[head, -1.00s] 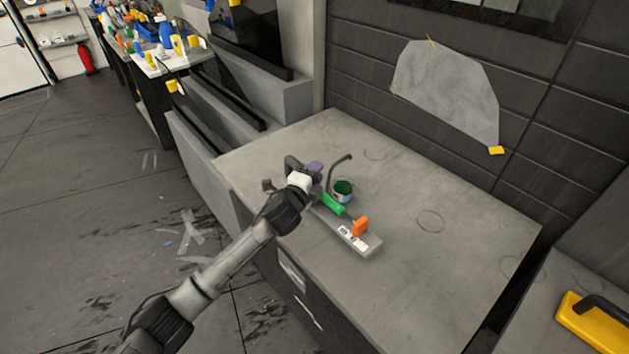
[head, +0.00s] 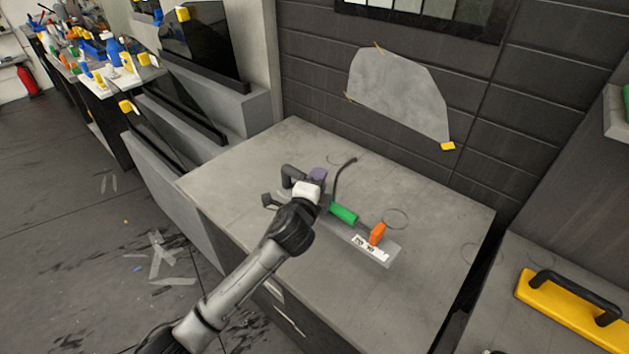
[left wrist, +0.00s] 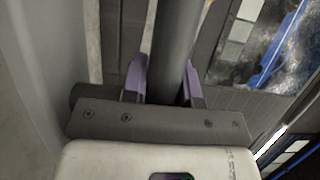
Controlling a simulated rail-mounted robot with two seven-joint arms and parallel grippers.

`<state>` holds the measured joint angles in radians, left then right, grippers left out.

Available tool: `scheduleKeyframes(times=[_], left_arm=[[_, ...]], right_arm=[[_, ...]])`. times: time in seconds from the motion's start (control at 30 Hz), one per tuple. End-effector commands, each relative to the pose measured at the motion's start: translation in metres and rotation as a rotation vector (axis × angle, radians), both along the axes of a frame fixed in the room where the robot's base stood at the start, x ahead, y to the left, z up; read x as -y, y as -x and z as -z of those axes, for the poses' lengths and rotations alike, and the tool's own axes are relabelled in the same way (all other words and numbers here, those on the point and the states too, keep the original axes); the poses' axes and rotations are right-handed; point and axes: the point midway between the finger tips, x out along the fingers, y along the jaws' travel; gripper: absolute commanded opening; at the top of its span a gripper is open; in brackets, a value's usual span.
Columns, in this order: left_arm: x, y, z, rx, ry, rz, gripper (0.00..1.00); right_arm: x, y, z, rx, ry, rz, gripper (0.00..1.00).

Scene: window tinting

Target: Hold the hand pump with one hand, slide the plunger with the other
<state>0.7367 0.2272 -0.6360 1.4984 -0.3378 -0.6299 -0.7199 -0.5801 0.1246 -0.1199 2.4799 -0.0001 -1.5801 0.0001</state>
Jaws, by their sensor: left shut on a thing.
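The hand pump is a long grey piece with a white label (head: 370,247), a green cylinder (head: 344,213) and an orange end piece (head: 377,233). It is over the grey cabinet top; whether it touches is unclear. A dark curved hose (head: 344,172) rises beside it. My left gripper (head: 317,176) is at the pump's far left end. In the left wrist view the purple fingers (left wrist: 162,82) are shut around a dark grey cylinder (left wrist: 176,45), likely the pump's body. My wrist hides part of the pump. My right gripper is not in view.
The grey cabinet top (head: 420,285) is clear to the right of the pump, with faint ring marks. A yellow tool with a black handle (head: 570,315) lies on another surface at right. A crowded table (head: 95,75) stands at the far left.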

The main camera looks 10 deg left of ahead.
Motion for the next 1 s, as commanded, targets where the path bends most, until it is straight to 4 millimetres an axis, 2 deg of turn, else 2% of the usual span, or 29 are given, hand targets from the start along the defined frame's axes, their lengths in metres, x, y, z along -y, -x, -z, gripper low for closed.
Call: scheduleKeyframes(times=[0.27, 0.37, 0.7, 0.83, 1.0], left_arm=[[-0.003, -0.001, 0.000, 0.003, 0.001, 0.000, 0.00], [-0.016, -0.007, 0.009, 0.003, 0.000, -0.004, 0.00], [-0.086, -0.027, 0.056, 0.004, 0.002, -0.004, 0.00], [-0.103, -0.030, 0.066, 0.003, 0.003, -0.001, 0.00], [-0.112, -0.031, 0.074, 0.002, 0.004, 0.002, 0.00]], right_arm=[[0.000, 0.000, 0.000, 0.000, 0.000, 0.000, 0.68], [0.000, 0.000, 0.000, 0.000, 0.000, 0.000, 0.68], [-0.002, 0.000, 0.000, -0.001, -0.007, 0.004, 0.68], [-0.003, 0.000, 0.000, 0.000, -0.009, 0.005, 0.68], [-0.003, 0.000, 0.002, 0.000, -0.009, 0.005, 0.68]])
